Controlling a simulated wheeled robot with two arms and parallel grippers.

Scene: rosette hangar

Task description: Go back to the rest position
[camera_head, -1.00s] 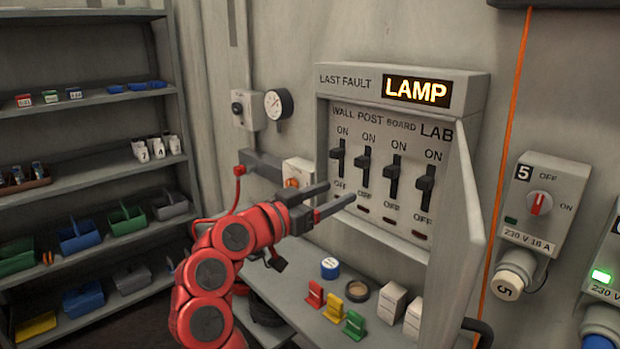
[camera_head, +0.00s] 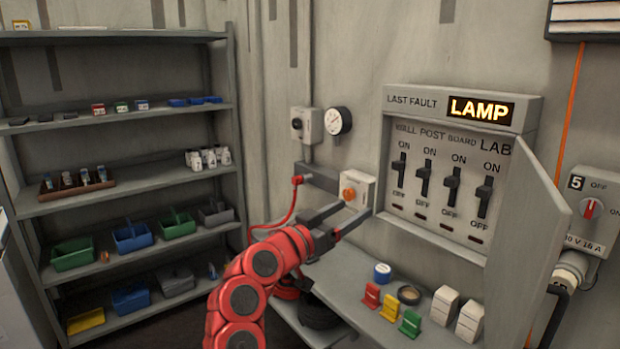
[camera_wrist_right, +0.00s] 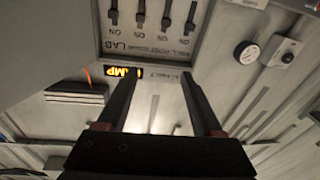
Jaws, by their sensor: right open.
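My right gripper (camera_head: 357,217) is at the end of the red arm in the head view, open and empty. It stands in front of the wall, left of the open switch cabinet (camera_head: 462,103) and above the bench. In the right wrist view its two fingers (camera_wrist_right: 158,100) are apart with nothing between them. The cabinet's four-lever row of switches (camera_head: 451,185) shows, with a lit LAMP display (camera_head: 481,110) above it. The switches and the display (camera_wrist_right: 124,72) also appear upside down in the wrist view. My left gripper is not in view.
The cabinet door (camera_head: 530,250) stands open at the right. The bench (camera_head: 350,282) holds colored clips, a tape roll and white boxes. A shelf unit (camera_head: 130,185) with bins stands left. An orange-knobbed box (camera_head: 352,190) is close behind the gripper. A gauge (camera_head: 338,121) hangs above.

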